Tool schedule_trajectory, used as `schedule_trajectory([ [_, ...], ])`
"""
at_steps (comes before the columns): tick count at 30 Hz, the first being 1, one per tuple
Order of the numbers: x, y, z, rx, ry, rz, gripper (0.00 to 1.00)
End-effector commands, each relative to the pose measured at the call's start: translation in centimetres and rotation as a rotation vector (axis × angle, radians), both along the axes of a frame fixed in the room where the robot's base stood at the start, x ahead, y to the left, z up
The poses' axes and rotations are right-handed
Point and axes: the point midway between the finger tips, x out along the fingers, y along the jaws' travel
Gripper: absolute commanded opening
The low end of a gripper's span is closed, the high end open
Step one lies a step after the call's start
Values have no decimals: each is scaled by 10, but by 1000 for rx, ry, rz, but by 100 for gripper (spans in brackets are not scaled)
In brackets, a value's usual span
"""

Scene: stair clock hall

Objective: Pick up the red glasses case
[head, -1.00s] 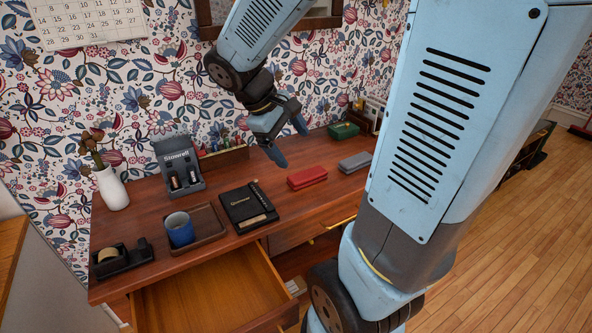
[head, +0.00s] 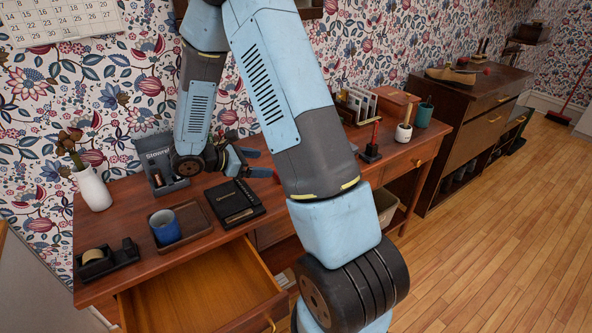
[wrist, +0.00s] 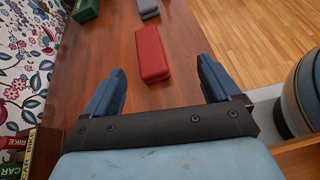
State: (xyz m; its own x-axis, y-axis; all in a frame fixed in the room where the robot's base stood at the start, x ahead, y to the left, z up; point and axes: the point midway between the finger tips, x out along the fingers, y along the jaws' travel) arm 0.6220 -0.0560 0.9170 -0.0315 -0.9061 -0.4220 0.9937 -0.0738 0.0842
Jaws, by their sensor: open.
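The red glasses case (wrist: 152,54) lies on the wooden desk in the wrist view. It lies beyond my fingertips and roughly between their lines, with its long side pointing mostly away from me. My gripper (wrist: 161,70) is open and empty, with one blue finger on each side.
A grey case (wrist: 148,8) lies beyond the red one, and a green box (wrist: 86,9) is at far left. Books (wrist: 39,150) stand near the wall at left. A blue mug (head: 165,227) and an open drawer (head: 205,285) are at the desk's front left.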

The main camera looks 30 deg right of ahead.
Motion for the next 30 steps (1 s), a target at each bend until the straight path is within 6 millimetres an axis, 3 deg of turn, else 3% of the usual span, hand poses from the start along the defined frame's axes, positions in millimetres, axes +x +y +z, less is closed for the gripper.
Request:
schedule_trajectory([
  [4,12,5,-26,-28,59,70,89],
  [11,19,3,-42,-43,87,113,89],
  [24,21,-60,-68,-43,88,111,89],
  [30,22,-72,-72,-43,87,113,89],
])
